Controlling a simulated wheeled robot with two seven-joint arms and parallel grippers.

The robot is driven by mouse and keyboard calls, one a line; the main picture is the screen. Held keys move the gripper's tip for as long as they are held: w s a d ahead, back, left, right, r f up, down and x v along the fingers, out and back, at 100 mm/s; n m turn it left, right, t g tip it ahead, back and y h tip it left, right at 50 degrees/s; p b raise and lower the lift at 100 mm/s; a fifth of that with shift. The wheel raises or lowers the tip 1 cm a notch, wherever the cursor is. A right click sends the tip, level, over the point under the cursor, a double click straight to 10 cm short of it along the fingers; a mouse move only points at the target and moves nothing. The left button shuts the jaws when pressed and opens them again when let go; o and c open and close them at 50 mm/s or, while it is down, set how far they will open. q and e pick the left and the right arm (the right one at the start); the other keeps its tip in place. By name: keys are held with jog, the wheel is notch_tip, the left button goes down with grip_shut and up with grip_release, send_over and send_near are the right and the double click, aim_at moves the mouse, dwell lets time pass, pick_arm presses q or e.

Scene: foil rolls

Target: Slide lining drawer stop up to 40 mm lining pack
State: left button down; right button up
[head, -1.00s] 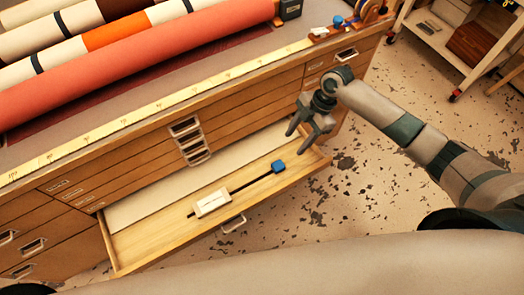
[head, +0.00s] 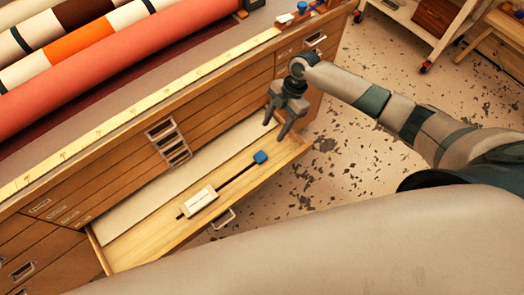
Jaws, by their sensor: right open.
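A drawer (head: 150,247) stands pulled out of the wooden cabinet. In it a blue block (head: 261,157), which looks like the drawer stop, sits at the right end of a thin black rail (head: 236,177). A white labelled block (head: 201,201), perhaps the 40 mm lining pack, lies at the rail's left part; its label is too small to read. A clear gap separates the two blocks. My right gripper (head: 276,130) is open and empty, fingers pointing down, above the drawer's right end. It is a little beyond the blue block and appears apart from it. My left gripper is out of view.
A pale sheet (head: 165,198) lies along the drawer's back. A yellow ruler strip (head: 115,122) edges the worktop, with several fabric or foil rolls behind. The drawer's metal handle (head: 223,219) sticks out in front. A white trolley (head: 400,12) stands at upper right; speckled floor is free.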

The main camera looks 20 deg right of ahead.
aim_at(260, 156)
jog(key=p+x, duration=0.2)
jog(key=x, duration=1.2)
jog(key=shift+a, duration=0.1)
grip_shut()
